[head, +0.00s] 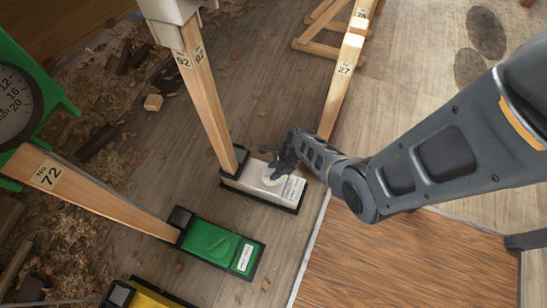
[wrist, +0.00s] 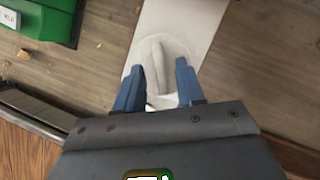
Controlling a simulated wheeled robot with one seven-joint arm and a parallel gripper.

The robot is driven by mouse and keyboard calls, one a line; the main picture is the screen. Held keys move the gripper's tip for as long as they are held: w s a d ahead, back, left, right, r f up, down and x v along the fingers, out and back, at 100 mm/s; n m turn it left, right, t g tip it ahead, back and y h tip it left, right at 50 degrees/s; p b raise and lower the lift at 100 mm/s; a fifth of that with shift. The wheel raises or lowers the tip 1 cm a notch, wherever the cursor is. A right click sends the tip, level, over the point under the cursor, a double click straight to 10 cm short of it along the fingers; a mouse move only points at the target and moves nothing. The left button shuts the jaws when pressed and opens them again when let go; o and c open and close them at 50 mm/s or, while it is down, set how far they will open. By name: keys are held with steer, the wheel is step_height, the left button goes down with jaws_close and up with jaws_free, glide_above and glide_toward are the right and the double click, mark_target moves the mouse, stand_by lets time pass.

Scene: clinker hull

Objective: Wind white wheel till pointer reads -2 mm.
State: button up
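The white wheel (head: 272,179) is on top of a white box (head: 262,188) at the foot of a wooden post. In the wrist view the white wheel (wrist: 166,58) is a round disc with a raised grip bar across it. My gripper (wrist: 159,66) is over the wheel, its two blue fingers apart on either side of the bar, with gaps showing. In the head view my gripper (head: 273,163) partly hides the wheel. A white housing (head: 168,10) tops the same post; no dial or pointer on it shows, so the reading cannot be told.
A green box with a knob (head: 212,243) stands left of the white box, and a yellow one (head: 150,296) is nearer. A green-framed dial (head: 15,105) is at far left. Wooden posts (head: 95,195) lean across. Wood shavings litter the left floor.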

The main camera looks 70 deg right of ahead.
steer(key=p+v, duration=0.3)
steer(key=v, duration=0.3)
steer(key=shift+r, duration=0.3)
steer(key=shift+s+d, duration=0.1)
steer(key=shift+s, duration=0.05)
